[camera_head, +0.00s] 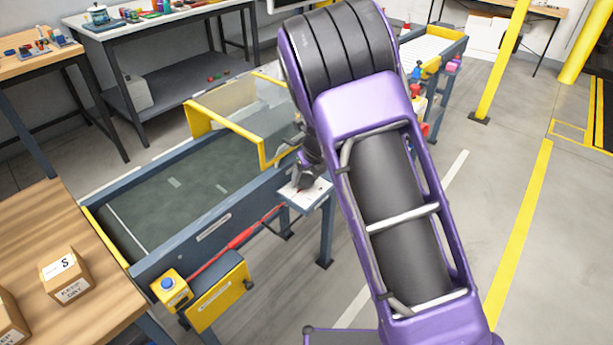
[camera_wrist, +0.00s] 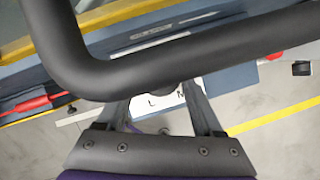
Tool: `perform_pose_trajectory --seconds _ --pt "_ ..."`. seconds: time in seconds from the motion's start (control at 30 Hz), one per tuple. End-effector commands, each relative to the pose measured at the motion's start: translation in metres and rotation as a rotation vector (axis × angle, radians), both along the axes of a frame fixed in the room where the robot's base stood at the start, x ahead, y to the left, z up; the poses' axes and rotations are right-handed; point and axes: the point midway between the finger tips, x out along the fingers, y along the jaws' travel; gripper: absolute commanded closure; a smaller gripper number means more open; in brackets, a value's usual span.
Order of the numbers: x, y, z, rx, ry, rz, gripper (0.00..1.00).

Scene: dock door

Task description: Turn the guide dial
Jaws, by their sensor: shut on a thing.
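The guide dial's white plate (camera_head: 308,193) sits on a small blue-grey bracket beside the conveyor, in the middle of the head view. In the wrist view the white plate (camera_wrist: 155,106) shows the letter L and another letter, perhaps M. My gripper (camera_head: 304,178) is over this plate, pointing down. In the wrist view its two fingers stand on either side of a dark knob (camera_wrist: 172,90), the guide dial, and are shut on it. A thick dark bar across the wrist view hides most of the dial, so its pointing direction cannot be told.
The conveyor (camera_head: 170,195) with yellow guide rails (camera_head: 225,130) runs beside the bracket. A red cord (camera_head: 235,242) runs along its side to a yellow box with a blue button (camera_head: 168,284). A wooden table with cartons (camera_head: 66,275) stands at front left. Floor at right is clear.

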Motion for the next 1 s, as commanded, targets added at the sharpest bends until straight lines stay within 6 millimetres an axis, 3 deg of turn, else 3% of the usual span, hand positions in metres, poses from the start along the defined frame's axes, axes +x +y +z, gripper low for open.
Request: perform_pose_trajectory --seconds 0.37,1.0 --pt "0.0016 -0.0031 0.0001 0.000 0.000 0.166 0.87" --pt "0.0060 -0.0058 0.0011 0.000 0.001 0.758 0.87"
